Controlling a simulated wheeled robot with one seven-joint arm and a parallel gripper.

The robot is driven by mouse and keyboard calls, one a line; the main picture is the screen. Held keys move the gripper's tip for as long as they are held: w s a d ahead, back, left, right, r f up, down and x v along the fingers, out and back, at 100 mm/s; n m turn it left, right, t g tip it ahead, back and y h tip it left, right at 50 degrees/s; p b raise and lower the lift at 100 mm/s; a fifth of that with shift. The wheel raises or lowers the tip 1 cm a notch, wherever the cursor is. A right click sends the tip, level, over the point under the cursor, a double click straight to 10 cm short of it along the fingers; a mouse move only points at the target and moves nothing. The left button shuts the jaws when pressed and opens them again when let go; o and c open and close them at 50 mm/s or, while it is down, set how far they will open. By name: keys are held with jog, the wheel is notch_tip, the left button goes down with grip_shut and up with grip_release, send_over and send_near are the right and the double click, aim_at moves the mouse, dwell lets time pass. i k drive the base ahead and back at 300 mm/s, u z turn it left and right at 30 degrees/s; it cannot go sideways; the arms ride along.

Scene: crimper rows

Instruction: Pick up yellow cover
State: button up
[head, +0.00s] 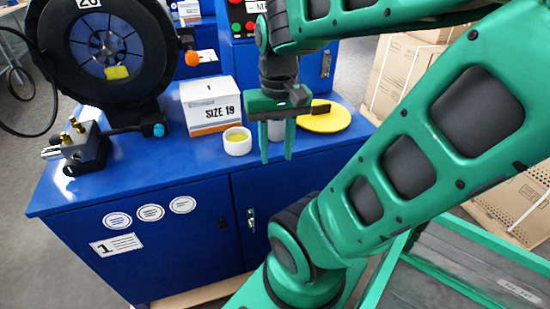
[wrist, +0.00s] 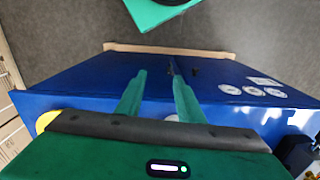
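The yellow cover (head: 325,117) is a flat round yellow disc lying on the blue cabinet top, near its right end. A yellow edge of it also shows at the left of the wrist view (wrist: 44,121), partly hidden by my gripper body. My gripper (head: 277,157) points down just left of the disc in the head view, near the front edge of the cabinet top. Its two green fingers are apart, and they also show spread in the wrist view (wrist: 159,80). A grey cylinder (head: 276,131) shows between the fingers in the head view; I cannot tell that they touch it.
A white cup (head: 237,141) with yellow inside stands left of my gripper. Behind it is a white "SIZE 19" box (head: 209,106). A black crimper (head: 107,50) stands at the left, with a brass-fitted block (head: 82,148) before it. Cardboard boxes (head: 405,65) are stacked behind right.

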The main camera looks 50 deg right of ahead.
aim_at(325, 116)
jog(key=z, duration=1.5)
